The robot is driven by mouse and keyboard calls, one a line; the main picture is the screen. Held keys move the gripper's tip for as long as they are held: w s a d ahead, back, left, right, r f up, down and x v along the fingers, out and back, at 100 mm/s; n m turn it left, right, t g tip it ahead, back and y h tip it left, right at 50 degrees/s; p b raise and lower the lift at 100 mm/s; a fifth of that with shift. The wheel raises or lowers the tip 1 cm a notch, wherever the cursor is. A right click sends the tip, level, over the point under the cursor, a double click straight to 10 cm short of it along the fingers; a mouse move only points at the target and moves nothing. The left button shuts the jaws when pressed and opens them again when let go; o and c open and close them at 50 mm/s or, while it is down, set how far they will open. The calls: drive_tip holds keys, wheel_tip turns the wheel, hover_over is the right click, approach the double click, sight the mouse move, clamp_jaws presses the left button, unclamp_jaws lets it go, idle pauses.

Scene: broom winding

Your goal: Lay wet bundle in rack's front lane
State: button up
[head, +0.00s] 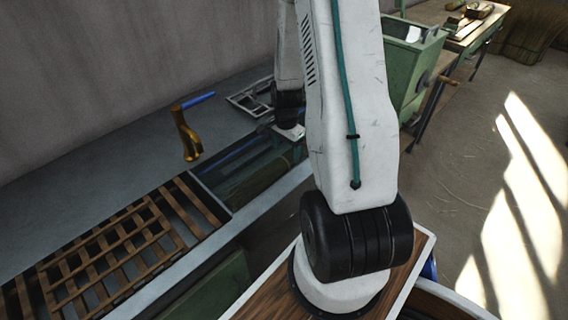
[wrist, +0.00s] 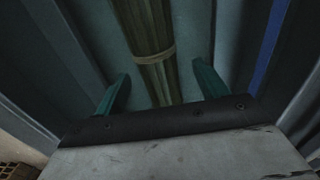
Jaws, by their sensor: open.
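A long bundle of greenish-brown stalks (wrist: 152,40) with a pale tie around it lies in the trough (head: 226,210). The bundle also shows as a dark green shape in the head view (head: 258,180). My gripper (wrist: 162,70) is open, its two teal fingers standing apart on either side of the bundle near the tie. I cannot tell how deep the fingers reach or whether they touch it. In the head view my arm hides the fingertips. A wooden slatted rack (head: 132,232) lies at the lower left; a grey metal frame (head: 237,101) lies on the bench behind.
A brass tap with a blue handle (head: 187,132) stands on the grey bench beside the trough. A blue strip (wrist: 268,45) runs along the right in the wrist view. A green machine (head: 413,65) stands at the back right. Floor at the right is clear.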

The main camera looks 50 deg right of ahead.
sight(287, 155)
drive_tip(key=f, duration=0.4)
drive_tip(key=shift+s+d+f, duration=0.1)
drive_tip(key=shift+s+f, duration=0.1)
drive_tip(key=shift+f, duration=0.15)
drive_tip(key=c, duration=1.2)
drive_tip(key=shift+o, duration=0.2)
